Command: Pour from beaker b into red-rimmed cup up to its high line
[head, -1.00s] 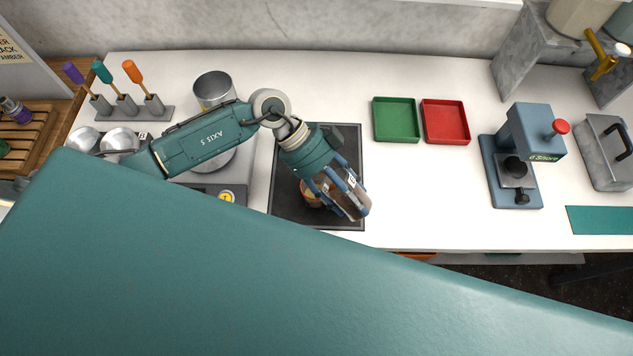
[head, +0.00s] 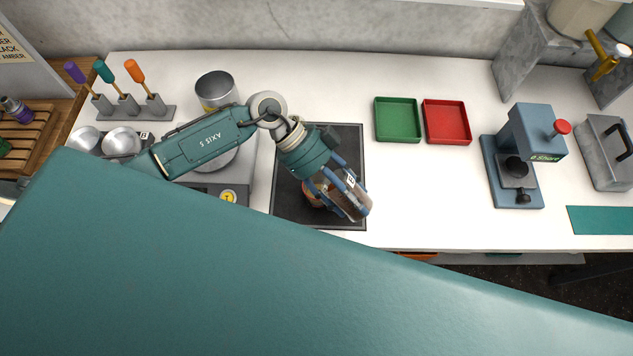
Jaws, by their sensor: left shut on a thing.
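My left gripper (head: 342,190) is shut on beaker b (head: 356,207), a clear vessel with brown contents and a small white label. The beaker is tilted, above the front right part of a dark tray (head: 290,214). A cup (head: 312,194) with a reddish-orange side stands on the tray, partly hidden behind the gripper and beaker. Its rim and lines cannot be made out, nor whether anything flows into it. My right gripper is not in view.
A green tray (head: 397,138) and a red tray (head: 447,139) lie right of the dark tray. A blue press-like device (head: 523,150) stands further right. A metal pot (head: 215,88) and a tool rack (head: 130,112) are at the left. My teal body covers the foreground.

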